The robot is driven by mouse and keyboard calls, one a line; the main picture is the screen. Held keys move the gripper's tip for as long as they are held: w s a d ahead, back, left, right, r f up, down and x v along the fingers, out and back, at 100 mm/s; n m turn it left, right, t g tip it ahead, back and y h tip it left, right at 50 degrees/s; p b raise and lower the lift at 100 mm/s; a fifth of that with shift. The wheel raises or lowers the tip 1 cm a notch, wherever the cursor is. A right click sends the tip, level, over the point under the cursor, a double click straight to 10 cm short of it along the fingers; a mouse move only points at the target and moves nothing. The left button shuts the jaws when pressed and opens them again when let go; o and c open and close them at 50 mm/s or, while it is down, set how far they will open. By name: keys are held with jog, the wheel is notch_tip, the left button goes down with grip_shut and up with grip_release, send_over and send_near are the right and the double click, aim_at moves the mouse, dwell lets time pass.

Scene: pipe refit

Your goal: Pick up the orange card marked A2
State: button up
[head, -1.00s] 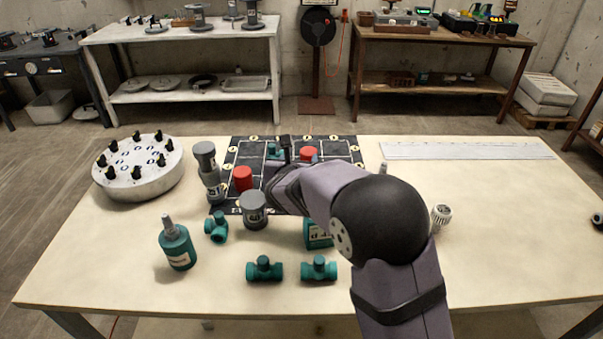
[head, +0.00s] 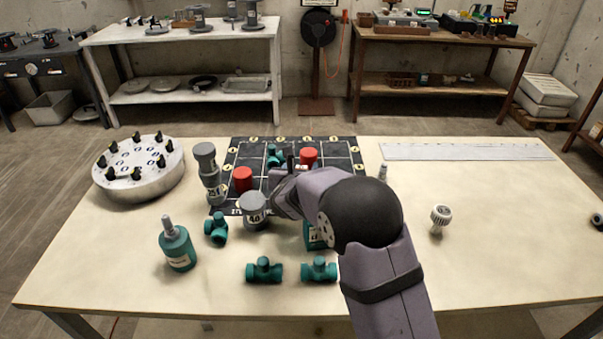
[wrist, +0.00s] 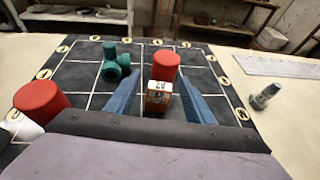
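A small orange card (wrist: 159,97) with a white marked face stands on the black gridded mat (wrist: 80,72), just in front of a red cylinder (wrist: 166,66). In the head view my gripper (head: 288,178) is low over the mat, partly hidden by my arm, and the card is hard to make out there.
A second red cylinder (wrist: 40,101) stands to the left, and a teal pipe fitting (wrist: 115,66) stands behind left. A grey capped cylinder (head: 254,210) is close to my gripper in the head view. More teal fittings (head: 264,270) lie in front. The table's right side is mostly clear.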

aim_at(302, 167)
jog(key=c, duration=0.9)
notch_tip(302, 167, up, 10)
jog(key=shift+r+p, duration=0.1)
jog(key=shift+p, duration=0.8)
